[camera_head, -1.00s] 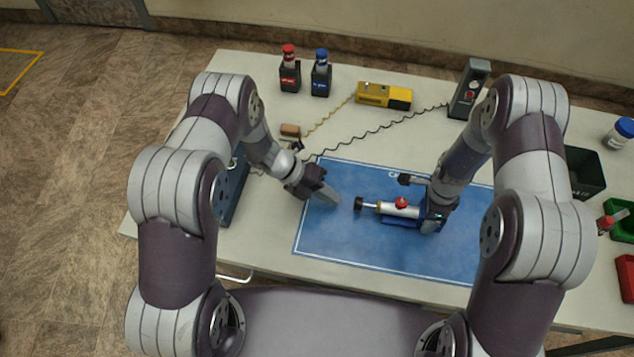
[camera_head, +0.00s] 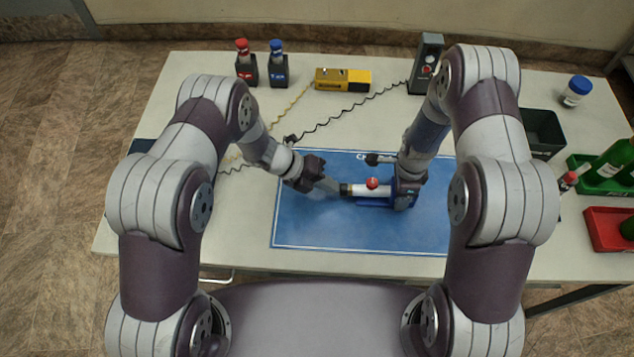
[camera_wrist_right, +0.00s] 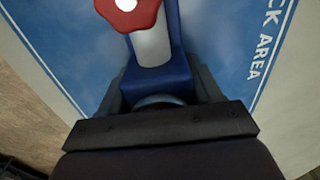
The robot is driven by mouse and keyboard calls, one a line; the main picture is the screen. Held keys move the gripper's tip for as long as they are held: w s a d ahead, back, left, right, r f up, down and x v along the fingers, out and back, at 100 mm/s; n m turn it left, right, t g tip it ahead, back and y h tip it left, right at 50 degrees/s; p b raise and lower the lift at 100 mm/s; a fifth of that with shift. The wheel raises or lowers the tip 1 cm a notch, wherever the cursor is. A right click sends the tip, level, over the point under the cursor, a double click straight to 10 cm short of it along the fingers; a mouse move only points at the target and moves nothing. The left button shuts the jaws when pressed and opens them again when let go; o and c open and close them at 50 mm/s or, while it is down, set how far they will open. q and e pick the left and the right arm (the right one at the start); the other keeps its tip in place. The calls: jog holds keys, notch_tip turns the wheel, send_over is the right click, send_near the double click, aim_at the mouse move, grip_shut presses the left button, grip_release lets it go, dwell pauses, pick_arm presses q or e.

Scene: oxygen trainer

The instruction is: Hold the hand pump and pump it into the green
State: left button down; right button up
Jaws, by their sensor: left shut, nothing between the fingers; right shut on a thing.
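The hand pump (camera_head: 367,190) lies on the blue mat (camera_head: 320,233), with a pale barrel, a red knob on top and a blue base. My right gripper (camera_head: 405,190) is shut on the pump's right end. The right wrist view shows the pump barrel (camera_wrist_right: 153,45), its red knob and its blue body between the fingers (camera_wrist_right: 165,95). My left gripper (camera_head: 330,187) is shut and empty, its tips at the pump's left end. The plunger's black handle is close to the barrel there, partly hidden by the fingertips.
Red (camera_head: 246,66) and blue (camera_head: 278,66) bottles in black holders, a yellow device (camera_head: 342,79) and a dark grey unit (camera_head: 426,64) stand along the back. A dark bin (camera_head: 543,134), a green tray (camera_head: 583,183) and a red tray (camera_head: 602,229) are at the right. The mat's front is clear.

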pick_arm(q)
jog(key=shift+s, duration=0.1)
pick_arm(e)
jog(key=shift+a, duration=0.1)
pick_arm(q)
jog(key=shift+a, duration=0.35)
jog(key=a, duration=0.3)
jog(key=shift+w+a, duration=0.2)
jog(key=shift+a, duration=0.1)
jog(key=v, duration=0.9)
jog(key=shift+a+r, duration=0.2)
jog(key=shift+r, duration=0.1)
